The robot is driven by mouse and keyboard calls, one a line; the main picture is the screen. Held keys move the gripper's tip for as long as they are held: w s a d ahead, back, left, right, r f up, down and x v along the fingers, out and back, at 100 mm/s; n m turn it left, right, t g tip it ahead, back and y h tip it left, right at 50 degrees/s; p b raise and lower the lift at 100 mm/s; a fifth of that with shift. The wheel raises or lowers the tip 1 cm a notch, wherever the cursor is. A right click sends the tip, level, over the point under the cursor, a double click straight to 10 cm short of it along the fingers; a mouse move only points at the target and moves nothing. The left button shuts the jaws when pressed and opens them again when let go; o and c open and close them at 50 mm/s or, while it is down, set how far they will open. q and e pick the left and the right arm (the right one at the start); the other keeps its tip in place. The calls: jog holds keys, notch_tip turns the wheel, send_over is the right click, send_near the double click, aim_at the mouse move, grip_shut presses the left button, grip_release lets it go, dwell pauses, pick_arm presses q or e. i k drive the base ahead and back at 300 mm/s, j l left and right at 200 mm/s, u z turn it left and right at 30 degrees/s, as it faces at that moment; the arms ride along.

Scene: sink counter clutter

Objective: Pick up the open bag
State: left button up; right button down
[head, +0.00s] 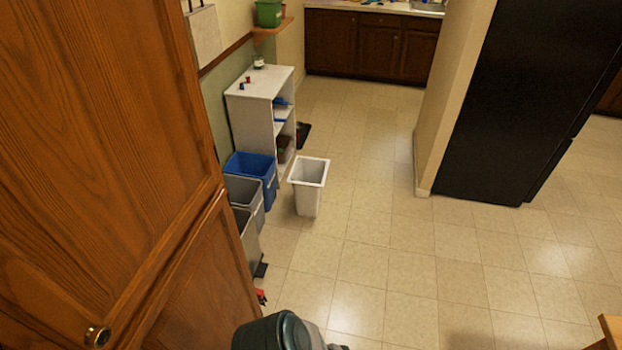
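I cannot make out an open bag anywhere in the head view. A far counter (400,9) with a sink (430,5) runs along the top edge. Small colourful items lie on it, too small and too cut off to identify. Neither of my grippers shows in this view, so their position relative to any bag cannot be seen.
A wooden cabinet (110,130) fills the left. A white shelf unit (262,85), a blue bin (250,165), grey bins (245,195) and a white bin (308,188) stand beyond it. A black fridge (520,100) stands right. The tiled floor (375,200) between is clear.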

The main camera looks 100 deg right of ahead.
aim_at(309, 176)
jog(key=l+z, duration=0.95)
jog(key=i+l+z, duration=0.1)
jog(key=l+z, duration=0.15)
jog(key=z, duration=2.05)
jog(key=i+l, duration=0.1)
jog(key=i, duration=0.05)
